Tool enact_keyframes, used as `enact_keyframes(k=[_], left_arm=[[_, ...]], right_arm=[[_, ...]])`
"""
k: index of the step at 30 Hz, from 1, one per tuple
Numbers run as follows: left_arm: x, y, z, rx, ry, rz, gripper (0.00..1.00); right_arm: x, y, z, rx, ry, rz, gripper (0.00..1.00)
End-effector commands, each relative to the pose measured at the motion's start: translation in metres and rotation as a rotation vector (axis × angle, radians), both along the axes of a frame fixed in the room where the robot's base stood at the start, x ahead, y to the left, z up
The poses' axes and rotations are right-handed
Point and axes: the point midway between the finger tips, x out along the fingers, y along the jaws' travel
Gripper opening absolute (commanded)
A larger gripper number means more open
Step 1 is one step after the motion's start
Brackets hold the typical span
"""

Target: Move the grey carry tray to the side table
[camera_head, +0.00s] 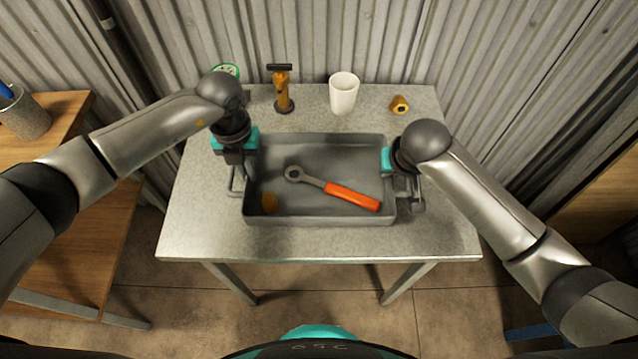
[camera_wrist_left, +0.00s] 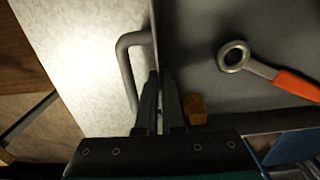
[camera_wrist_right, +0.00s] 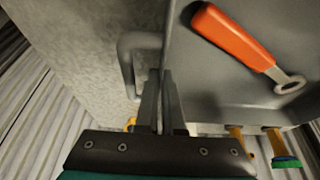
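The grey carry tray (camera_head: 310,215) sits level on a metal-topped table (camera_head: 200,225). It holds an orange-handled wrench (camera_head: 352,196) and a small brown block (camera_head: 269,202). My left gripper (camera_head: 247,178) is at its left end; its narrow fingers (camera_wrist_left: 160,75) straddle the end wall beside the handle (camera_wrist_left: 128,62) and look closed on it. My right gripper (camera_head: 412,198) is at the right end in the same way, its fingers (camera_wrist_right: 160,75) close together around the wall beside the other handle (camera_wrist_right: 128,65). The exact finger contact is partly hidden.
A wooden table (camera_head: 68,112) with a pencil cup (camera_head: 24,118) stands at left; another wooden surface (camera_head: 600,195) is at right. Behind the tray stand an orange-black tool (camera_head: 282,95), a white mug (camera_head: 343,94), a brass fitting (camera_head: 400,104) and a green round item (camera_head: 226,71). A corrugated wall is behind.

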Motion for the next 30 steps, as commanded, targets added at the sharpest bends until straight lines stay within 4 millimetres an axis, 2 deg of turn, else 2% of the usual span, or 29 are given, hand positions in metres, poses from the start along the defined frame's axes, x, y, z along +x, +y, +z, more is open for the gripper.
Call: enact_keyframes(k=[1, 3, 10, 20, 23, 30], left_arm=[[0.001, 0.000, -0.003, 0.000, -0.002, 0.000, 0.00], [0.000, 0.000, -0.003, 0.001, 0.000, 0.000, 0.10], [0.000, 0.000, -0.002, 0.000, 0.000, 0.000, 0.35], [0.001, 0.000, 0.004, 0.000, -0.002, 0.000, 0.35], [0.001, 0.000, 0.018, -0.002, -0.003, -0.001, 0.35], [0.001, 0.000, 0.070, 0.000, -0.004, -0.001, 0.35]], right_arm=[[0.001, 0.000, -0.003, 0.000, -0.002, 0.000, 0.00], [0.000, 0.000, -0.003, -0.001, 0.001, 0.000, 0.10], [0.000, 0.000, -0.002, 0.000, 0.000, 0.000, 0.35], [0.000, 0.000, -0.002, 0.000, 0.000, 0.000, 0.35], [0.000, 0.000, -0.002, 0.000, 0.000, 0.000, 0.35], [0.000, 0.000, -0.002, 0.000, 0.000, 0.000, 0.35]])
